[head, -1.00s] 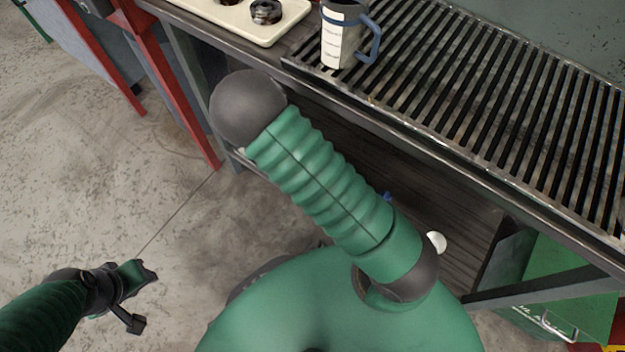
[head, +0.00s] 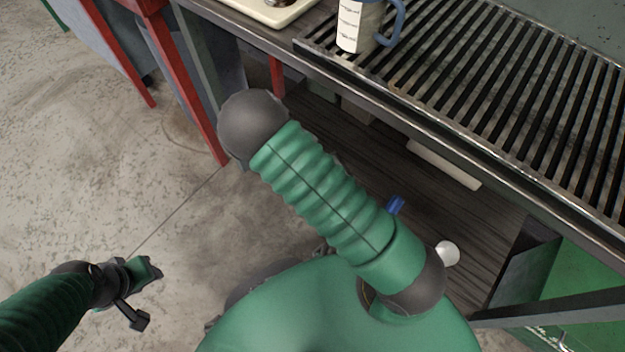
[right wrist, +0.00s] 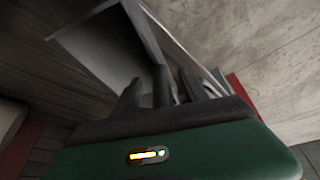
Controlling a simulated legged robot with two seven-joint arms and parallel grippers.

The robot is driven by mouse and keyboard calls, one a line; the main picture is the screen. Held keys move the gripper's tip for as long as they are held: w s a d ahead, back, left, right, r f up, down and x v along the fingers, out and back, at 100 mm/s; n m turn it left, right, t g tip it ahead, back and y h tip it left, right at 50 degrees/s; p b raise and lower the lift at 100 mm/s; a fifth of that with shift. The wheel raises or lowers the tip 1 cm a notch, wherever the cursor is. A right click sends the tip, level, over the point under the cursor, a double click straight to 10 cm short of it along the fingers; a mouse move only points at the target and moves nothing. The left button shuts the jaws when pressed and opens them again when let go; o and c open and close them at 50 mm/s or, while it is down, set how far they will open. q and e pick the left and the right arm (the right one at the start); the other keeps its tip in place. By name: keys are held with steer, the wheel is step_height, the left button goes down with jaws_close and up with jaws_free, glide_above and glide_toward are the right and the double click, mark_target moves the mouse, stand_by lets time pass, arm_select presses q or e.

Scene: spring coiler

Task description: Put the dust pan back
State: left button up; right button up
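In the right wrist view a grey pan with pale raised edges, which looks like the dust pan (right wrist: 105,50), narrows toward the dark fingers of my right gripper (right wrist: 162,88). The fingers appear shut around its dark handle end. In the head view my right arm reaches toward the bench and hides both the right gripper and the pan. My left gripper (head: 148,296) is at the lower left over the floor, its fingers apart and empty.
The bench has a slatted top (head: 480,90) with a blue-handled mug (head: 352,25) and a cream tray (head: 275,12). A dark lower shelf (head: 440,215) holds a pale bar (head: 445,165). A blue piece (head: 396,206) and a white knob (head: 447,253) show beside my arm. Floor is open at left.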

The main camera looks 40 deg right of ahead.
steer(key=p+v, duration=0.8)
steer(key=v, duration=0.4)
steer(key=shift+a, duration=0.1)
